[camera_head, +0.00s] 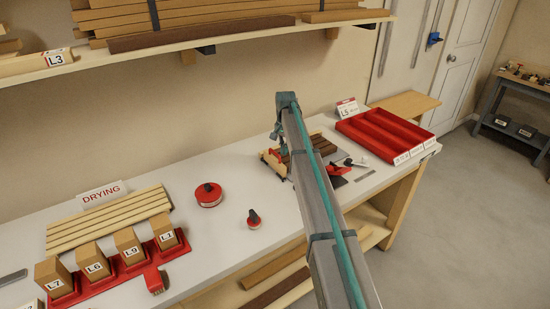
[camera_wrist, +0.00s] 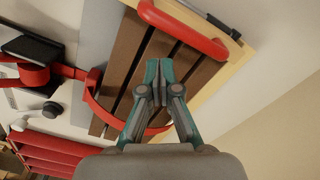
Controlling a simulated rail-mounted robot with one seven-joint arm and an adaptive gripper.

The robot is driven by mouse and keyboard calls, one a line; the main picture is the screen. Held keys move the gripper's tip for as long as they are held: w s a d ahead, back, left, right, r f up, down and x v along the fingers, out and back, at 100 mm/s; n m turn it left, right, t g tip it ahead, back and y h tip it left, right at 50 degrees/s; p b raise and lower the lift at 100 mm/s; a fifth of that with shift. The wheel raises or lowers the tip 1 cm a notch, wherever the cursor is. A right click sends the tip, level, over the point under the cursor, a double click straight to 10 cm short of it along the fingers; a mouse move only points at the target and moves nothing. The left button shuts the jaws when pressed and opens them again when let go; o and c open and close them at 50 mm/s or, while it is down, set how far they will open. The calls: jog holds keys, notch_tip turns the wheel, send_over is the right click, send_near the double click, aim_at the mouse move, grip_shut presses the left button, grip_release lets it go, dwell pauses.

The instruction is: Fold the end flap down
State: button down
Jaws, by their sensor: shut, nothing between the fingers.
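My gripper (camera_wrist: 157,75) is shut and empty, with its fingertips over dark brown slats (camera_wrist: 125,50) in the wrist view. I cannot tell whether the tips touch them. A rounded red bar (camera_wrist: 185,32) lies across the slats beyond the tips, and a curved red band (camera_wrist: 98,100) runs round their near side, partly behind my gripper. A pale wooden edge (camera_wrist: 222,62) borders the slats. In the head view my gripper (camera_head: 277,138) is at the wooden fixture (camera_head: 272,160) holding the slats (camera_head: 324,145), and my arm hides part of it. I cannot make out which part is the end flap.
Red trays (camera_head: 385,135) stand right of the fixture, beside an L5 sign (camera_head: 347,108). Two round red-and-black items (camera_head: 208,195) (camera_head: 254,218) sit to the left. Labelled blocks (camera_head: 96,262) and pale strips (camera_head: 108,222) fill the left bench. A loaded shelf (camera_head: 220,35) hangs above.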

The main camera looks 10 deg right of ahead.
jog(key=shift+a, duration=0.15)
dwell(0.5)
jog(key=shift+s+a+p, duration=0.1)
jog(key=shift+s+a, duration=0.5)
jog(key=shift+a, duration=0.65)
jog(key=shift+s+a+p, duration=0.1)
jog(key=shift+s+a, duration=0.55)
jog(key=shift+a, duration=0.55)
jog(key=shift+s+a+p, duration=0.1)
jog(key=shift+s+a, duration=0.5)
jog(key=shift+a, duration=0.65)
jog(key=shift+s+a+f, duration=0.25)
jog(key=shift+a+f, duration=0.1)
jog(key=shift+a, duration=0.1)
notch_tip(320, 180, up, 13)
jog(key=p, duration=0.6)
